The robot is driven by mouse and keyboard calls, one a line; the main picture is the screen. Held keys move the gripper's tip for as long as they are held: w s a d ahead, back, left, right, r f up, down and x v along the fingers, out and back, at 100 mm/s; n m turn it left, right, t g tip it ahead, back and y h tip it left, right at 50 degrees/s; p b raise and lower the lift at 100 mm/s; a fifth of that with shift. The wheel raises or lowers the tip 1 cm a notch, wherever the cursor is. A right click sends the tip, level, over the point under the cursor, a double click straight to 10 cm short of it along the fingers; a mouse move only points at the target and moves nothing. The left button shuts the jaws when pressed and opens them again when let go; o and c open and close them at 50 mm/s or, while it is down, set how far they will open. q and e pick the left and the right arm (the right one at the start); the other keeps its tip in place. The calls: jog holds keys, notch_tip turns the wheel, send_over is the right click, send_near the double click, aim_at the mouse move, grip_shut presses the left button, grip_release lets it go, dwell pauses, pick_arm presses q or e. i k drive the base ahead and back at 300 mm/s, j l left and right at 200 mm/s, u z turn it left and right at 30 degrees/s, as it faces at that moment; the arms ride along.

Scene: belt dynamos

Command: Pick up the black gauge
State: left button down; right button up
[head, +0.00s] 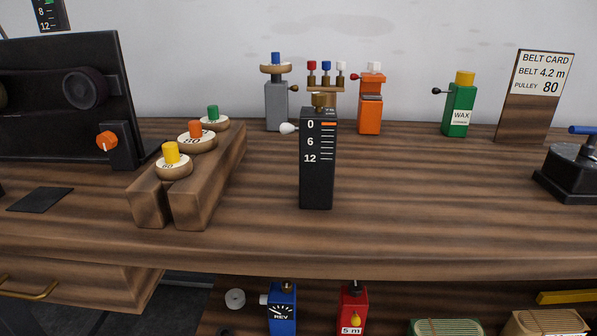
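The black gauge (317,182) stands upright near the middle of the wooden workbench. It is a tall black block with a scale marked 0, 6 and 12, an orange bar beside the 0, a brass knob on top and a white knob on its left side. Nothing covers its front. Neither of my grippers shows in the head view.
A wooden rack (186,208) with several pulleys stands left of the gauge. Behind it are a grey device (277,108), an orange device (370,115) and a green wax box (457,110). The bench (420,205) right of the gauge is clear.

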aim_at(318, 132)
jog(key=k, duration=0.9)
